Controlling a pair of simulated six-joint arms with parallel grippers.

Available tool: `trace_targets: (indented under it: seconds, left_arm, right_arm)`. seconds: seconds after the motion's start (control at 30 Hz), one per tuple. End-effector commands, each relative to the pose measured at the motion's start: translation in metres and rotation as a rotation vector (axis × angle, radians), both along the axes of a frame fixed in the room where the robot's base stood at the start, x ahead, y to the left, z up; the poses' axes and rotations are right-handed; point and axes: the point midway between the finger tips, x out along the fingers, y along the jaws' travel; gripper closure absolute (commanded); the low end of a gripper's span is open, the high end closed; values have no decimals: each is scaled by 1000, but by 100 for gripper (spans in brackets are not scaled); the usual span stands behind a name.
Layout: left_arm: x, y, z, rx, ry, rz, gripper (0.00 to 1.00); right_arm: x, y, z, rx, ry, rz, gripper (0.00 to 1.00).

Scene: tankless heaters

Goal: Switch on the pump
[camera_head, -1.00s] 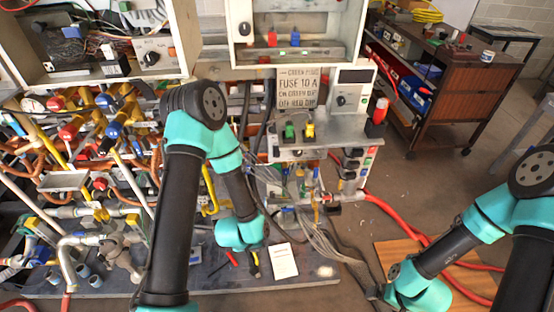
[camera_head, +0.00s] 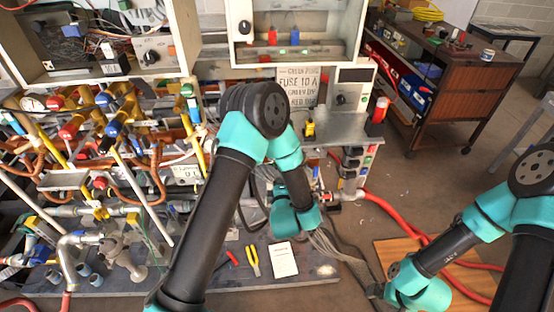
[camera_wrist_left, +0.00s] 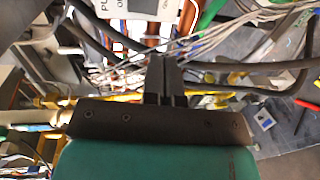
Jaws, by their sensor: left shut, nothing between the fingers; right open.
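My left gripper (camera_wrist_left: 165,62) is shut with nothing between its fingers. In the left wrist view its tips are in front of thin grey and white wires. A white label (camera_wrist_left: 104,12), cut off at the top edge, shows letters starting "PU"; a small white square (camera_wrist_left: 120,46) is just below it. In the head view my left arm reaches toward the middle, its fingers hidden. A small white label (camera_head: 186,172) is on the pipework to its left. I cannot make out the pump switch itself. My right gripper (camera_head: 373,292) is open and empty at the lower right.
Pipes and valves with coloured handles crowd the left. Yellow-handled pliers (camera_head: 253,260) and a paper (camera_head: 284,260) lie on the base board. Loose cables hang near my left arm.

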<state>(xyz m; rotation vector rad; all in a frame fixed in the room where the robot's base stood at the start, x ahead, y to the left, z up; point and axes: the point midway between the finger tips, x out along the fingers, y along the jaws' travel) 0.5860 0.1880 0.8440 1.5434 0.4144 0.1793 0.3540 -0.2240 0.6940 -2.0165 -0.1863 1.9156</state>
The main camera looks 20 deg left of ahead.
Motion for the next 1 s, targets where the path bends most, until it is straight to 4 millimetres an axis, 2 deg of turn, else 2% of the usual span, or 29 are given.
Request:
trace_targets:
  seconds: [0.13,0.57,0.77,1.0]
  left_arm:
    - [0,-1,5,-14,-35,19,100]
    - [5,1,4,-15,-34,18,100]
    - [25,10,2,-14,-35,20,100]
    - [62,25,-3,-14,-35,20,100]
  right_arm:
    - [0,0,0,0,0,0,3]
    - [0,0,0,0,0,0,3]
    - [0,0,0,0,0,0,3]
    - [0,0,0,0,0,0,3]
